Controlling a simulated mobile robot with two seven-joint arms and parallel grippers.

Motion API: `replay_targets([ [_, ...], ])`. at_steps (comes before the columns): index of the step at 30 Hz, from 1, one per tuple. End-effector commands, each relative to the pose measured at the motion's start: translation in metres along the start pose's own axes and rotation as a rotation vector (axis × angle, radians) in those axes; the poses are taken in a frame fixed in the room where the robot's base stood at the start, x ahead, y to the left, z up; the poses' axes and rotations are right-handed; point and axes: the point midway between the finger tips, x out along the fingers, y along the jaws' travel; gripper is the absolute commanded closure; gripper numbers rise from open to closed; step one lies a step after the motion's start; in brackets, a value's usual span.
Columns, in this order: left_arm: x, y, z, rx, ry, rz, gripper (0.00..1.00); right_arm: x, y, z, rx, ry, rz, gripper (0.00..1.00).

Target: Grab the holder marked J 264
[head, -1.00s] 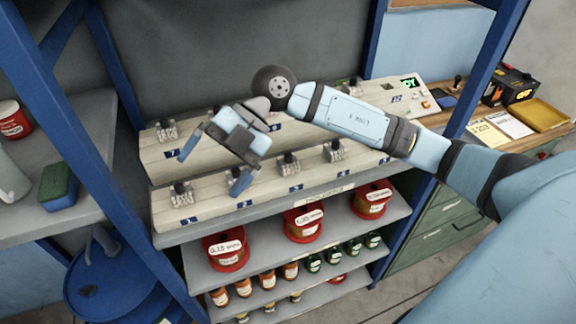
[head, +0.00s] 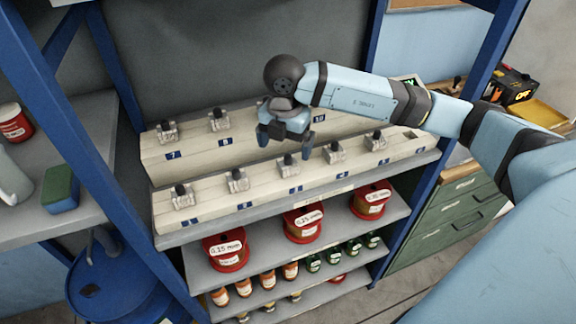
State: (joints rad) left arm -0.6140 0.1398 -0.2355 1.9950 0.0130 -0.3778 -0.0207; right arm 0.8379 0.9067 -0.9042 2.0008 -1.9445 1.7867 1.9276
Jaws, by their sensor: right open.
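Several small clear holders with dark knobs stand on a two-step cream rack. In the front row are holders at the left end (head: 183,197), second (head: 237,181), third (head: 288,166), fourth (head: 335,153) and right end (head: 376,141). In the back row two holders show, above tag 7 (head: 167,132) and tag 8 (head: 218,120). No J 264 marking is readable, so I cannot tell which holder carries it. My right gripper (head: 285,139) is open and empty, pointing down above the third front holder, apparently apart from it. My right arm hides part of the back row. My left gripper is out of view.
Red spools (head: 226,252) and small bottles fill the shelves below. Blue uprights (head: 140,190) flank the rack. A yellow tray (head: 543,116) sits on the right bench.

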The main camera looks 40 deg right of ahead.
Motion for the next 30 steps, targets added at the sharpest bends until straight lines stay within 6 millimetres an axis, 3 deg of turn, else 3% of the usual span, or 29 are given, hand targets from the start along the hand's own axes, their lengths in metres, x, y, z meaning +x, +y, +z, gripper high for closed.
replay_targets([
  [12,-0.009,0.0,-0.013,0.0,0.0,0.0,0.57,0.048,-0.007,0.0,-0.001,0.002,-0.002,0.04],
  [21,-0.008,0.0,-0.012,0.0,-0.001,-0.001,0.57,0.054,-0.007,0.001,-0.001,0.001,0.001,0.04],
  [30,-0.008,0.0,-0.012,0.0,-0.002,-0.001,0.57,0.054,-0.007,0.001,-0.001,0.001,0.001,0.73],
])
